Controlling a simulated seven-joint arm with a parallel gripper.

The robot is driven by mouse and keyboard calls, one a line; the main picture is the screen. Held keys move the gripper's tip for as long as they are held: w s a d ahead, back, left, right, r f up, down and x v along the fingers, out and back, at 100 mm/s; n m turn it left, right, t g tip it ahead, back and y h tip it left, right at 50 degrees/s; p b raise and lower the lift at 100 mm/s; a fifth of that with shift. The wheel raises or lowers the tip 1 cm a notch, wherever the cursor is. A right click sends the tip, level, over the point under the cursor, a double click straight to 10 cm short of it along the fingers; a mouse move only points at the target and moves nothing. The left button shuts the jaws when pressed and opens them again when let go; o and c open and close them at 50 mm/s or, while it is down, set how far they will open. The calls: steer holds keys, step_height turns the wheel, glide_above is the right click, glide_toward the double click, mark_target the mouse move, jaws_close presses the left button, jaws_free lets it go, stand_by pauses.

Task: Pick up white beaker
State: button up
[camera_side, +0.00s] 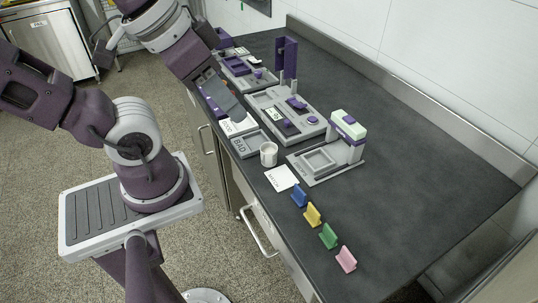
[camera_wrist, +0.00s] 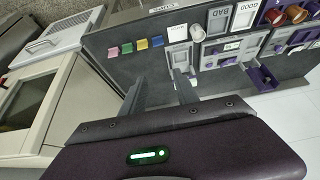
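The white beaker (camera_side: 268,154) stands upright on the dark bench in the side view, near its front edge, between a grey tray and a white card. It also shows in the wrist view (camera_wrist: 198,33), small and beyond my fingers. My gripper (camera_wrist: 157,80) is open in the wrist view, its two grey fingers apart with nothing visible between them. It is apart from the beaker. In the side view the fingertips cannot be made out clearly.
A grey tray marked BAD (camera_side: 246,144) is just behind the beaker. A grey device with a pale green top (camera_side: 344,131) stands to its right. A white card (camera_side: 281,178) and several coloured stands (camera_side: 328,236) lie nearer. The bench's right side (camera_side: 420,190) is clear.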

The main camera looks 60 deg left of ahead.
steer(key=o, duration=0.7)
steer(key=m+g, duration=0.5)
steer(key=m, duration=1.2)
glide_above(269, 151)
steer(key=s+d, duration=0.1)
steer(key=d, duration=0.2)
step_height(269, 151, down, 23)
steer(key=shift+m+g, duration=0.3)
steer(key=shift+m, duration=0.2)
steer(key=f, duration=0.5)
steer(key=a+f, duration=0.1)
steer(key=f, duration=0.2)
steer(key=shift+a+f, duration=0.1)
steer(key=shift+f, duration=0.2)
